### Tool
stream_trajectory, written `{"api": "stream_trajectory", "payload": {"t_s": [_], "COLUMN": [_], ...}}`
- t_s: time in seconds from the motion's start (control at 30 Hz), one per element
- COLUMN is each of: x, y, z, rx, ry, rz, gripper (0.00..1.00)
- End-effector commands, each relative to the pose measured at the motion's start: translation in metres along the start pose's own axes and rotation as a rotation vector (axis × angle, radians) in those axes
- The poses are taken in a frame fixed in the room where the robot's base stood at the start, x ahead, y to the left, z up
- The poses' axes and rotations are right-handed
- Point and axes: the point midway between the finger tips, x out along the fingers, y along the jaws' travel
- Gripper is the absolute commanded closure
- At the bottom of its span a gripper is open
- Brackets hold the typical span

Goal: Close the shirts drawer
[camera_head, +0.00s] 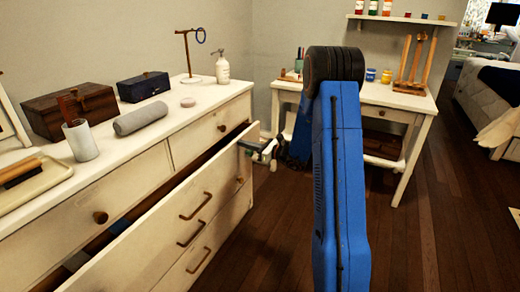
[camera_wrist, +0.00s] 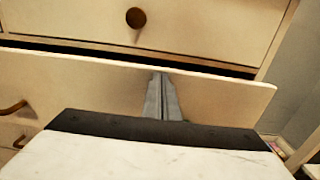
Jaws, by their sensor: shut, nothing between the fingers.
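A cream dresser drawer (camera_head: 150,234) stands pulled out, and its front panel slants across the head view with a dark gap behind it. No label shows, so I cannot tell by name whether it is the shirts drawer. Some blue and grey cloth (camera_head: 118,226) shows inside. My gripper (camera_head: 266,150) is at the outer face of the front panel, near its right end. In the wrist view the grey fingers (camera_wrist: 163,76) are together and empty, with their tips against or very close to the panel (camera_wrist: 90,88). I cannot tell whether they touch.
The dresser top (camera_head: 178,120) holds a wooden box (camera_head: 72,113), a dark blue box (camera_head: 143,87), a grey roll (camera_head: 140,118), a cup (camera_head: 80,140) and a white bottle (camera_head: 222,70). A white desk (camera_head: 410,101) stands behind my arm. Wooden floor (camera_head: 450,215) is clear at right.

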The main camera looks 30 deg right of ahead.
Motion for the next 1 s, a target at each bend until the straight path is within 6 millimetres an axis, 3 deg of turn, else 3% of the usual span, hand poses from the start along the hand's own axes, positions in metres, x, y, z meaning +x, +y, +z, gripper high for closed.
{"api": "stream_trajectory", "payload": {"t_s": [0.2, 0.4, 1.0], "x": [0.042, 0.062, 0.073], "y": [0.001, 0.000, -0.001], "z": [0.000, 0.000, 0.002], "rx": [0.000, 0.001, -0.002], "ry": [0.000, 0.000, -0.003], "rz": [0.002, 0.001, 0.000], "gripper": [1.00, 1.00, 1.00]}}
